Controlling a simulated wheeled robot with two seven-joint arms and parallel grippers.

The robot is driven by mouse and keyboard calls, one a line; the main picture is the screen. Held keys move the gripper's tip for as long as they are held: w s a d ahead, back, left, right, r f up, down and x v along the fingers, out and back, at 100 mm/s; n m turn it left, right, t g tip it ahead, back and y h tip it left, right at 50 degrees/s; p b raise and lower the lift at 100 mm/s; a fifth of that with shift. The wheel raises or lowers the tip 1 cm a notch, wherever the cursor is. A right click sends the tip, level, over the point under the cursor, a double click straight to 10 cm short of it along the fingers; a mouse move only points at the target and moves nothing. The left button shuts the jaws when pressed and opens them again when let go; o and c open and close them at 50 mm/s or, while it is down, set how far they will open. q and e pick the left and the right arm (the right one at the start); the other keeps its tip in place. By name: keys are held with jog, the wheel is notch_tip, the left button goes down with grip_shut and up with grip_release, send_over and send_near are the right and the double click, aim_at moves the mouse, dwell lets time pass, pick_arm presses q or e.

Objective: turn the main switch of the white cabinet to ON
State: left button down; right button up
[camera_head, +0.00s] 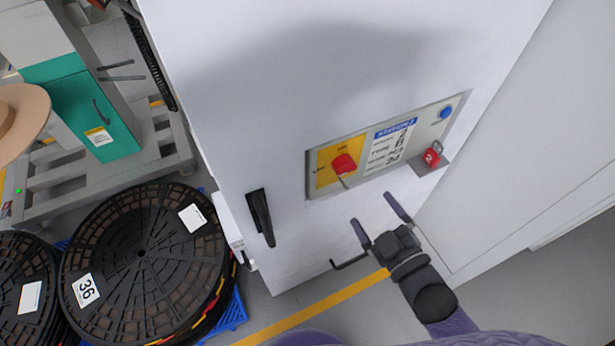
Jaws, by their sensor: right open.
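The white cabinet (250,110) fills the middle of the view. Its panel carries the main switch (343,163), a red knob on a yellow plate (325,176). The small lettering around the knob is too small to read surely. My left gripper is not in view.
A black door handle (260,216) is on the cabinet, left of the panel. Large black reels (141,252) on a blue pallet (232,312) stand at the left. A teal-fronted machine (85,110) is behind them. A yellow floor line (325,303) runs below the cabinet.

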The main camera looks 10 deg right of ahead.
aim_at(348, 172)
jog(key=x, duration=0.3)
jog(key=b+x, duration=0.1)
jog(key=x, duration=0.2)
jog(key=r+b+x, duration=0.1)
jog(key=x, duration=0.2)
jog(key=shift+r, duration=0.1)
jog(key=shift+w+a, duration=0.25)
jog(key=shift+w, duration=0.3)
jog(key=shift+c, duration=0.2)
jog(key=c, duration=1.2)
jog(key=shift+c, duration=0.2)
